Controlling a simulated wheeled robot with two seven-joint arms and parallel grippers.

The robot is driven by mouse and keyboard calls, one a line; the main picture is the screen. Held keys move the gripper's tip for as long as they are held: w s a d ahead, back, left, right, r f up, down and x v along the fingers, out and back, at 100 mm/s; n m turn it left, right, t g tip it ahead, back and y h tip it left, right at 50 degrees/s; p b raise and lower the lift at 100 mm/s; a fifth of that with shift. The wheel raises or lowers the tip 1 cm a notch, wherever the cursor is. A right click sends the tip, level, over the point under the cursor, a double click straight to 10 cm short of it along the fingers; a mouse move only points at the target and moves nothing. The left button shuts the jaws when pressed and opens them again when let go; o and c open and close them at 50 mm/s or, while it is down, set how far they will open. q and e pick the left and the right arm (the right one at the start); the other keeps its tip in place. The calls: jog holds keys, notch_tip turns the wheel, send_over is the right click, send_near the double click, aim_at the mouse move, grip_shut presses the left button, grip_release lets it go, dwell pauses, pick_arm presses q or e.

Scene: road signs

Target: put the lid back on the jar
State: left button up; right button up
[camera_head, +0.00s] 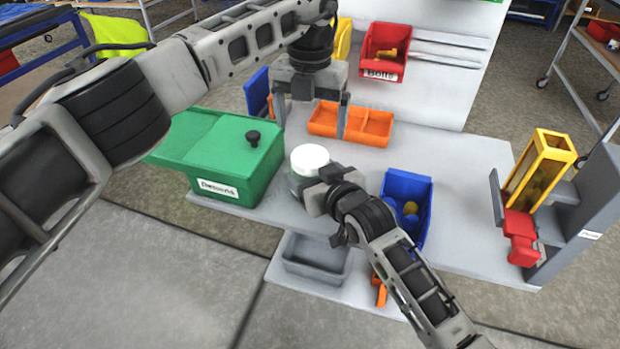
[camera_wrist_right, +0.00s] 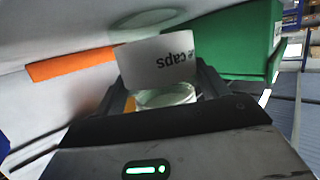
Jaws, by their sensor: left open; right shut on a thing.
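The jar (camera_head: 296,184) is clear, with a round white lid (camera_head: 310,157) at its top. I cannot tell whether the lid is fully seated. My right gripper (camera_head: 317,190) is shut on the jar from the front right, partly hiding it. In the right wrist view, a white label (camera_wrist_right: 158,62) reading "e caps" shows upside down, between the fingers of my right gripper (camera_wrist_right: 165,88). My left gripper (camera_head: 312,112) is open and empty, with fingers pointing down, behind and above the lid and apart from it.
A green box (camera_head: 220,160) with a black knob stands left of the jar. An orange tray (camera_head: 368,130) lies behind it. A blue bin (camera_head: 408,183) stands close to the right, beside my right arm. A grey tray (camera_head: 315,262) is in front. The bench's right middle is clear.

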pick_arm(q)
notch_tip(320, 180, up, 5)
dwell(0.4)
pick_arm(e)
jog(key=o, duration=2)
pick_arm(q)
jog(key=shift+r+p, duration=0.3)
pick_arm(e)
jog(key=v, duration=1.6)
